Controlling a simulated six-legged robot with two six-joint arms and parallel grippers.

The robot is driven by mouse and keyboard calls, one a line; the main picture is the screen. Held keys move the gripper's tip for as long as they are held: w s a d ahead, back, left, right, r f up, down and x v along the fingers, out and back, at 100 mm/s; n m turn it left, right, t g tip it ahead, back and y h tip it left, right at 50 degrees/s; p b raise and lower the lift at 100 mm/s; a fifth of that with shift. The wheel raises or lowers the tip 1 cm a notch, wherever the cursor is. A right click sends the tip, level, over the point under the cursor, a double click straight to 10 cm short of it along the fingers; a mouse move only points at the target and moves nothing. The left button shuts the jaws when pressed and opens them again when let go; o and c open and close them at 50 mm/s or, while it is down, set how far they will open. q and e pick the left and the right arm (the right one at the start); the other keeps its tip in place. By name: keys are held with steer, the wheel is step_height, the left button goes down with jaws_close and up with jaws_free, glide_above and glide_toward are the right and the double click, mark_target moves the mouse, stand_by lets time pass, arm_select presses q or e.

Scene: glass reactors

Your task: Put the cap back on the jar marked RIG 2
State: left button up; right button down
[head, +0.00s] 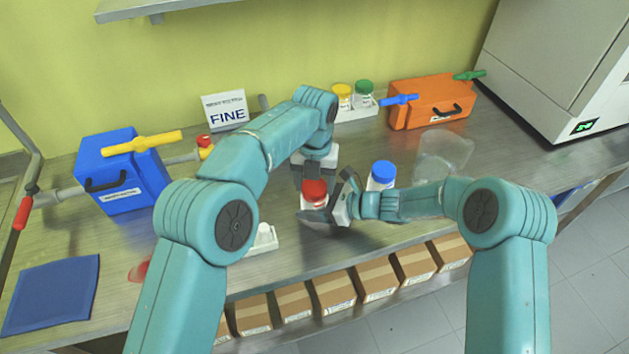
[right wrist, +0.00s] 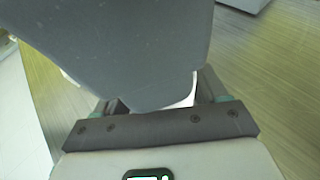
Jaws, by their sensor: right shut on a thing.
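A white jar (head: 311,204) stands near the front of the bench with a red cap (head: 314,187) at its top; I cannot read its label or tell whether the cap is seated. My right gripper (head: 325,211) comes in from the right and is shut on this jar, low on its side. My left gripper (head: 314,178) points down right over the red cap; its fingers are partly hidden, so their opening is unclear. In the right wrist view, a large grey shape hides most of what my right gripper (right wrist: 158,103) holds; only a white sliver shows.
A blue-capped jar (head: 382,174) stands just behind my right gripper. Yellow-capped (head: 342,96) and green-capped (head: 363,94) jars stand in a rack at the back. A blue box (head: 121,178), an orange box (head: 432,101) and a clear vessel (head: 443,153) flank the work area.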

arm_select(q)
steer(key=shift+o, duration=1.1)
steer(key=shift+d+r, duration=0.15)
steer(key=shift+r, duration=2.15)
